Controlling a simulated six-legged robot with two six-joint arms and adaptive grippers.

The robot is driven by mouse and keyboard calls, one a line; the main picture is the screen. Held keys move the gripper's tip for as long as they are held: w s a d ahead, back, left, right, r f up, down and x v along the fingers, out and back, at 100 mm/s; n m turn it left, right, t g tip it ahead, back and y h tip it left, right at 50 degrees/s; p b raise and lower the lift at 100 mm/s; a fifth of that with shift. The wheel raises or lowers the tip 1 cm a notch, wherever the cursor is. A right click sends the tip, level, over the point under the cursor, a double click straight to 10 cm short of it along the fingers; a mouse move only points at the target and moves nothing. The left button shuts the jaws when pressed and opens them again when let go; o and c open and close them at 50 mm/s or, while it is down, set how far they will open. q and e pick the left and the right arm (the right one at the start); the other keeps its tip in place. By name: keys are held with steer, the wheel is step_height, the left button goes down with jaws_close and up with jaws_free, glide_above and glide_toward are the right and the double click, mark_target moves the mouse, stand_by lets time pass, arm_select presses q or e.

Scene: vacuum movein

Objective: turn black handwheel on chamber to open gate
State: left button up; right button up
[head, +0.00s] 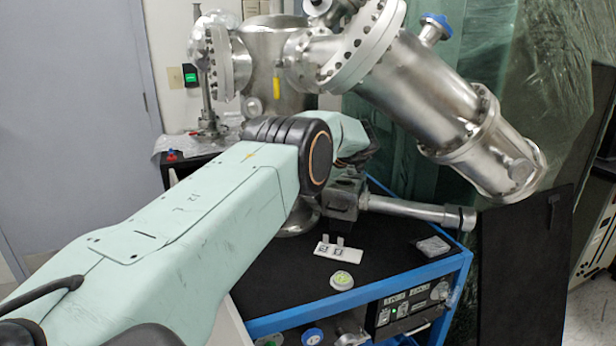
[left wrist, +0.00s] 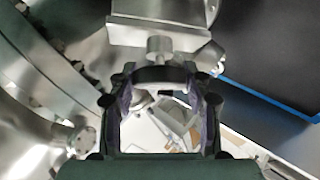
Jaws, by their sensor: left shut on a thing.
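The steel chamber (head: 275,60) stands at the back centre in the head view. My left arm reaches across to it, and its forearm hides the gripper and the handwheel there. In the left wrist view my left gripper (left wrist: 160,98) has its two fingers on either side of a black curved band, which looks like the handwheel (left wrist: 160,74). The fingers are shut on it. The handwheel sits on a short metal stem (left wrist: 159,47) below a steel block (left wrist: 155,28). How far the wheel has turned cannot be told. My right gripper is not in view.
A large slanted steel cylinder (head: 425,95) hangs at the upper right. A horizontal metal tube (head: 410,208) extends right over the blue-edged black cart (head: 290,290). A small white plate (head: 339,250) and a round level (head: 342,280) lie on the cart. A black panel (head: 520,270) stands at right.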

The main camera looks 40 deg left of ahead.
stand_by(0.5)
arm_select(q)
steer(key=o, duration=1.2)
steer(key=shift+s, duration=0.1)
steer(key=shift+c, duration=0.2)
steer(key=s+d+r, duration=0.1)
steer(key=d+r, duration=0.2)
steer(key=d, duration=1.2)
steer(key=shift+d+r, duration=0.15)
steer(key=shift+d, duration=0.25)
steer(key=shift+s, duration=0.1)
